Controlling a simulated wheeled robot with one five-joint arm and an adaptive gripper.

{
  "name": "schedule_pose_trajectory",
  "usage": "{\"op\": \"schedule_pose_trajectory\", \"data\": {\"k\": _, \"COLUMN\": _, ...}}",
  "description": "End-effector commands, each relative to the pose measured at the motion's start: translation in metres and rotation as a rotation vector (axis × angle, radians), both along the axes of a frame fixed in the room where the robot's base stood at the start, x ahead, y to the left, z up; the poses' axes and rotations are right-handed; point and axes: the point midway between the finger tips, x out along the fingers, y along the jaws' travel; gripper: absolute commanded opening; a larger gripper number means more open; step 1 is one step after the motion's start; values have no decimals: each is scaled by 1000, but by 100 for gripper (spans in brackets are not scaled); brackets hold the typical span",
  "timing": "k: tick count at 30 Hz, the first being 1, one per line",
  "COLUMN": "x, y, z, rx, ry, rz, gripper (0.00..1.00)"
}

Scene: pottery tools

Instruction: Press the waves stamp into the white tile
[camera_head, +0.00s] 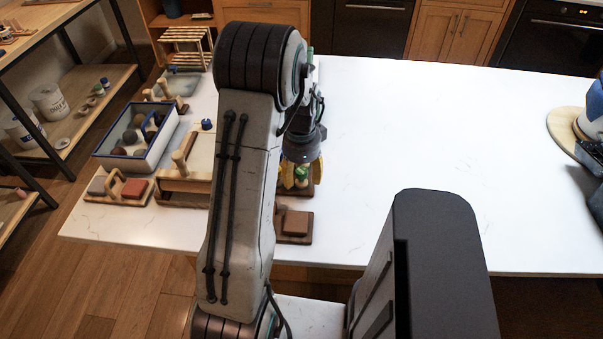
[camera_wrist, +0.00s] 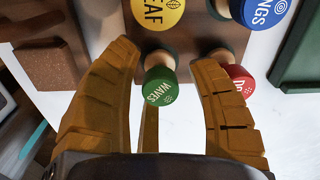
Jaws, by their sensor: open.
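The waves stamp (camera_wrist: 159,88) has a green round top lettered "WAVES" and sits in a brown rack (camera_wrist: 190,28) in the wrist view. My gripper (camera_wrist: 165,58) is open, with one yellow finger on each side of the green stamp. The stamp is nearer the left finger; I cannot tell whether they touch. In the head view my gripper (camera_head: 300,180) is low over the rack, with a green top (camera_head: 301,173) between its fingers. I cannot identify the white tile with certainty in either view.
A yellow "LEAF" stamp (camera_wrist: 158,10), a blue stamp (camera_wrist: 262,10) and a red stamp (camera_wrist: 238,80) stand close by; the right finger partly covers the red one. A brown block (camera_head: 295,222) lies in front. A blue-rimmed box (camera_head: 133,160) is left. The right countertop (camera_head: 430,130) is largely clear.

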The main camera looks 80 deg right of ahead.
Motion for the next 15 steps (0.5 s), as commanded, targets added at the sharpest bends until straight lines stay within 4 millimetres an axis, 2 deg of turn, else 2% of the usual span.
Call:
{"op": "schedule_pose_trajectory", "data": {"k": 8, "x": 0, "y": -1, "z": 5, "rx": -2, "ry": 0, "rz": 0, "gripper": 53}}
{"op": "schedule_pose_trajectory", "data": {"k": 15, "x": 0, "y": -1, "z": 38, "rx": -5, "ry": 0, "rz": 0, "gripper": 53}}
